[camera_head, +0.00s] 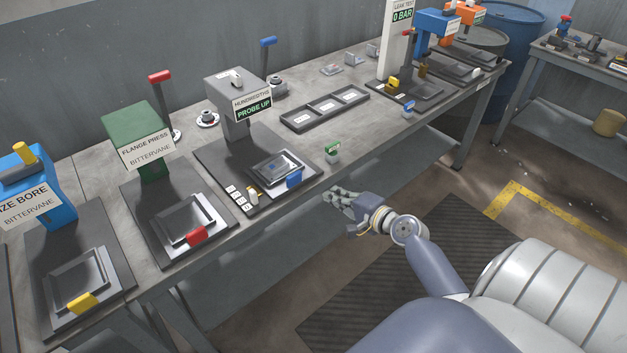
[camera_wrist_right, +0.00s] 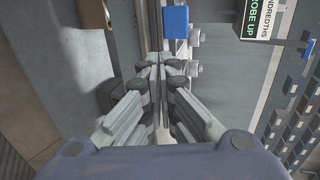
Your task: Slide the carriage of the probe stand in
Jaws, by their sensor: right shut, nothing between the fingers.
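The probe stand (camera_head: 231,103) is a grey column on a dark base plate, with a sign reading HUNDREDTHS and PROBE UP. Its carriage (camera_head: 262,168) is a flat square tray with a blue handle (camera_head: 294,178), standing toward the front edge of the base, out in front of the column. My right gripper (camera_head: 332,198) is off the bench front, below and right of the blue handle and apart from it. In the right wrist view, its fingers (camera_wrist_right: 160,62) are shut and empty, and the blue handle (camera_wrist_right: 176,22) shows just beyond the tips. My left gripper is not in view.
Small buttons and a pale knob (camera_head: 253,194) sit on the base's front left. A small green-topped block (camera_head: 332,153) stands right of the carriage. The flange press (camera_head: 136,133) is to the left, and a dark compartment tray (camera_head: 325,107) lies behind right. The floor in front is clear.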

